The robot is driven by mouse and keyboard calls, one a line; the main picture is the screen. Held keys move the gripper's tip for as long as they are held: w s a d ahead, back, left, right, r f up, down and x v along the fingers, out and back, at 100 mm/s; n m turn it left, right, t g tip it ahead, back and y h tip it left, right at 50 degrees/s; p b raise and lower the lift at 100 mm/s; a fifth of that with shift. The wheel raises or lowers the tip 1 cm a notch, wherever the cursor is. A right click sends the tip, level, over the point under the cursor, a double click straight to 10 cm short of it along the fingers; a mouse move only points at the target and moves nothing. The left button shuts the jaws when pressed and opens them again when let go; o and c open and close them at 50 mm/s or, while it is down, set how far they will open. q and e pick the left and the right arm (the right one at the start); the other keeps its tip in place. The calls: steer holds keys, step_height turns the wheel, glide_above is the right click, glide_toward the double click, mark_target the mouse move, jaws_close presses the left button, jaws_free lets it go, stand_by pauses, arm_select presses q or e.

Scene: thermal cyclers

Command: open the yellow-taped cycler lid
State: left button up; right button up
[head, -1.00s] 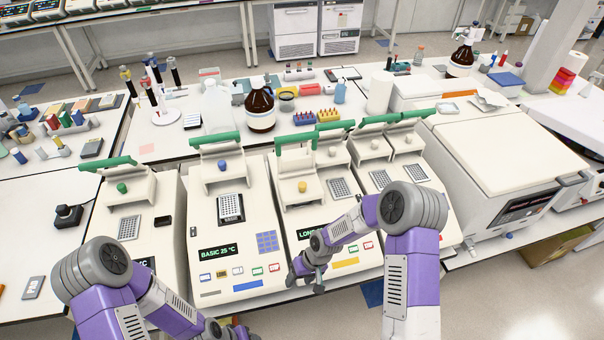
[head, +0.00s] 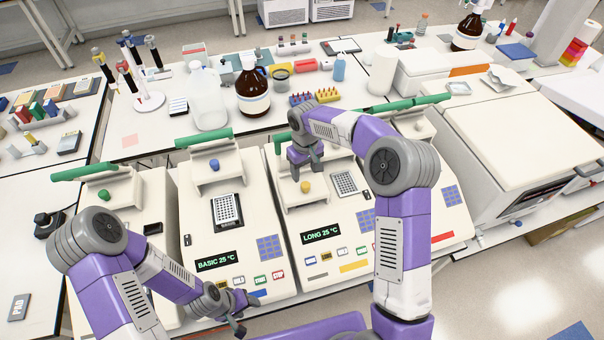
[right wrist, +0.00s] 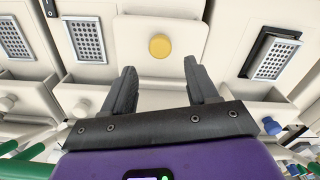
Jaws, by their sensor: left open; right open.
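The cycler with the yellow tape strip (head: 355,267) on its front reads LONG 25 °C. Its left lid, with a yellow knob (head: 305,187), lies flat, with no well block showing under it. In the right wrist view the yellow knob (right wrist: 160,47) sits on this flat panel. My right gripper (head: 305,163) is open and empty, fingers pointing down, just behind the knob. In the right wrist view its two fingers (right wrist: 162,85) are spread over the lid's rear part, apart from the knob. It largely hides the lid's green bar. My left gripper (head: 240,315) is open and empty at the bench's front edge.
The BASIC 25 °C cycler (head: 205,225) stands to the left with its lid raised and a dark-framed plate showing. A well block (head: 344,183) is exposed just right of the yellow-knob lid. Brown bottle (head: 253,95) and tube racks (head: 315,97) stand behind.

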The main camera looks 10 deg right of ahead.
mark_target(305, 184)
steer(key=f, duration=0.4)
steer(key=f+p, duration=0.1)
steer(key=f, duration=0.1)
steer(key=shift+s+f, duration=0.35)
jaws_close()
